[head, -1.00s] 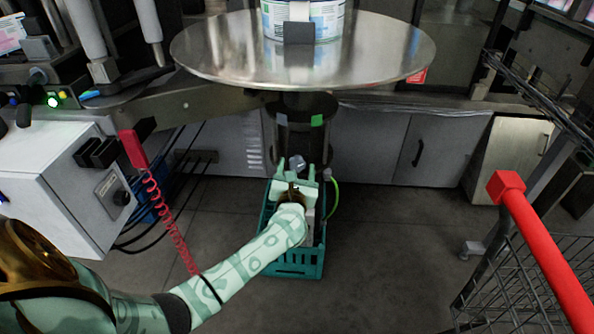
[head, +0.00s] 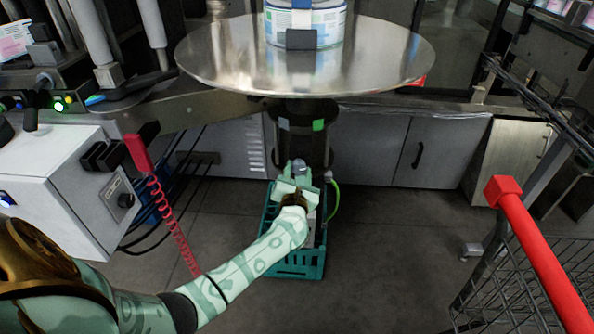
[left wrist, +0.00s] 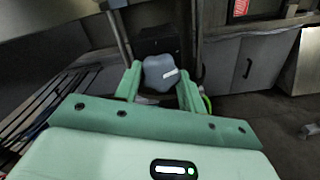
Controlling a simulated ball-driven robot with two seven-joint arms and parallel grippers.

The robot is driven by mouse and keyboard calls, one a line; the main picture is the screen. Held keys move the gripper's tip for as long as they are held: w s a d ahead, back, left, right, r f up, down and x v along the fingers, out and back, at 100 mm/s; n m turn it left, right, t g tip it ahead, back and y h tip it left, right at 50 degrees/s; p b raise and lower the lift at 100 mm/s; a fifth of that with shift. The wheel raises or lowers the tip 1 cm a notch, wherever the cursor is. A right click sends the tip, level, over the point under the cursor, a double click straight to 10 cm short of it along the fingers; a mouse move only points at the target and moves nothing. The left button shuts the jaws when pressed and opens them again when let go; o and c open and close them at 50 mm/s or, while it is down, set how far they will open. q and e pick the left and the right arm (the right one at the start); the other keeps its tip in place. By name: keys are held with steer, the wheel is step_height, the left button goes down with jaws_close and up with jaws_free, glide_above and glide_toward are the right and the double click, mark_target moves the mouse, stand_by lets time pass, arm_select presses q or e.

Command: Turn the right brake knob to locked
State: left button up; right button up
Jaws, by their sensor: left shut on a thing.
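The brake knob (head: 299,165) is a small grey lobed knob on the lower front of the dark column (head: 303,148) under the round metal table. In the left wrist view the knob (left wrist: 160,71) has a white pointer stripe slanting across its right side. My left gripper (head: 298,174) is shut on the knob, with one pale green finger on each side. Its fingers also show in the left wrist view (left wrist: 160,84). A grey patch (head: 283,124) and a green patch (head: 318,125) sit on the column above the knob. My right gripper is out of view.
A teal crate (head: 300,269) stands on the floor below my left gripper. The round metal table (head: 235,60) carries a labelled reel (head: 315,27) above. A red coiled cord (head: 165,212) hangs at left. A wire cart with a red handle (head: 545,260) stands at right.

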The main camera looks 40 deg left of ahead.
arm_select(q)
steer(key=m+p, duration=0.2)
steer(key=m, duration=0.1)
steer(key=shift+r+m, duration=0.2)
steer(key=shift+m, duration=0.1)
steer(key=m+p, duration=0.2)
steer(key=m, duration=0.2)
steer(key=shift+m, duration=0.3)
steer(key=m+p, duration=0.2)
steer(key=m, duration=0.2)
steer(key=m+p, duration=0.1)
steer(key=m, duration=0.3)
steer(key=shift+s, duration=0.1)
steer(key=m+p, duration=0.1)
steer(key=m, duration=0.3)
steer(key=shift+m, duration=0.3)
steer(key=m+p, duration=0.1)
steer(key=m, duration=0.3)
steer(key=shift+m, duration=0.3)
steer(key=m, duration=0.4)
steer(key=shift+d+f, duration=0.1)
steer(key=shift+m, duration=2.1)
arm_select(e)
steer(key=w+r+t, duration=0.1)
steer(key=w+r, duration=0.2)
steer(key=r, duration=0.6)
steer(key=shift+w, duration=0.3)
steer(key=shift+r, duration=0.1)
